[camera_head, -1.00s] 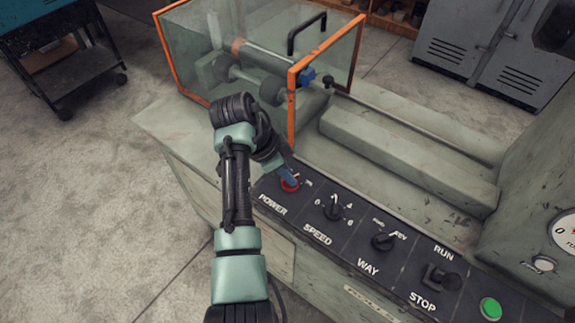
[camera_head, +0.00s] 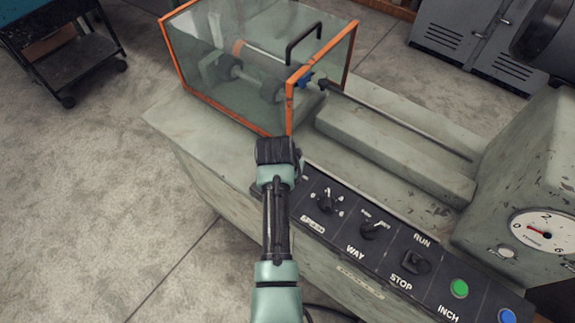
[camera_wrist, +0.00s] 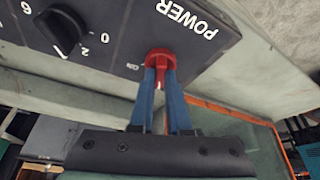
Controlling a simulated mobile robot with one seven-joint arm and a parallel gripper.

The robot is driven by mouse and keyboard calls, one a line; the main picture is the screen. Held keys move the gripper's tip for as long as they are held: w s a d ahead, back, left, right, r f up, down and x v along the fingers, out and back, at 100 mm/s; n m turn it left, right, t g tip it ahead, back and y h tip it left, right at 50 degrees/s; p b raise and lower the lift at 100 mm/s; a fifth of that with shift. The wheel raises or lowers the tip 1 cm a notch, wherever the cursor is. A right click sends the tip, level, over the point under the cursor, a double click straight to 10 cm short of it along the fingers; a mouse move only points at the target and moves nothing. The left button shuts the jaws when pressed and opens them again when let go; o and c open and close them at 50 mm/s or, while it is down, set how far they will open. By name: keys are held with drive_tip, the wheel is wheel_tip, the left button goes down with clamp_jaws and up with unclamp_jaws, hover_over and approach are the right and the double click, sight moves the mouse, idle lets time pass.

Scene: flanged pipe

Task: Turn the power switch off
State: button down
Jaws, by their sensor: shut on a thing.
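The red power switch (camera_wrist: 160,58) is a rotary knob on the dark control panel (camera_wrist: 115,50), beside the white POWER label. My gripper (camera_wrist: 160,74) has its two blue fingers closed around the knob in the wrist view. A white mark shows on the knob's edge between the fingers. A small ON label sits beside the knob. I cannot tell for sure which setting the knob points to. In the head view my arm hides the power switch and the gripper fingers.
The black speed knob (camera_head: 326,200), way knob (camera_head: 372,229) and run/stop switch (camera_head: 414,261) line the panel, with a green button (camera_head: 459,288) and a blue one (camera_head: 506,315). An orange-framed clear guard (camera_head: 287,105) stands behind my wrist. A gauge (camera_head: 543,231) is at right.

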drive_tip(key=shift+d+r+n+y+p, duration=0.1)
drive_tip(key=shift+n+y+p, duration=0.3)
drive_tip(key=shift+n, duration=0.75)
drive_tip(key=shift+d+n+y+p, duration=0.1)
drive_tip(key=shift+n+y+p, duration=0.25)
drive_tip(key=shift+n, duration=0.8)
drive_tip(key=shift+a, duration=0.1)
drive_tip(key=c, duration=0.9)
unclamp_jaws()
drive_tip(key=v, duration=1.3)
drive_tip(key=shift+s, duration=0.1)
